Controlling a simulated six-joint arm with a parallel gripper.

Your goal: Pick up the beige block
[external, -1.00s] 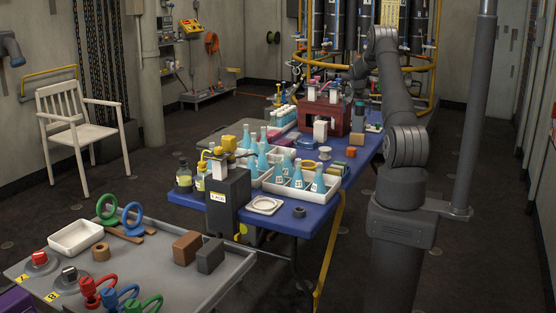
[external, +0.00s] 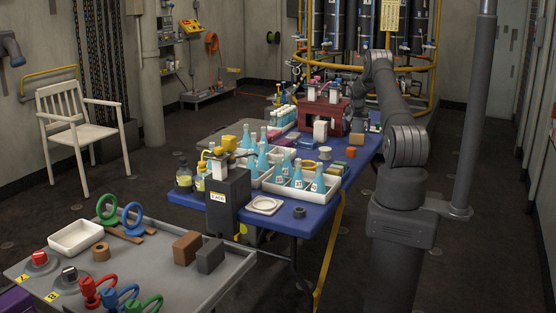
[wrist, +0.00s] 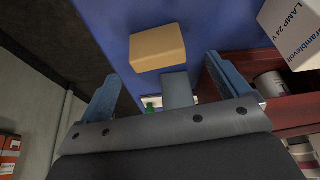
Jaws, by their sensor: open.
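The beige block (wrist: 157,47) lies on the blue table in the wrist view, just beyond my fingertips and roughly centred between them. A tan block (external: 357,139) at the right of the table in the external view looks like the same one. My gripper (wrist: 163,70) is open with nothing held between its fingers. In the external view my gripper (external: 359,112) is low over the far right part of the table, partly hidden by my arm.
A grey block (wrist: 177,88) lies close to the beige block, between my fingers in the wrist view. A dark red stand (wrist: 280,98) and a white lamp box (wrist: 292,30) are at the right. The table edge is at the left. Trays of flasks (external: 300,178) stand nearer the external camera.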

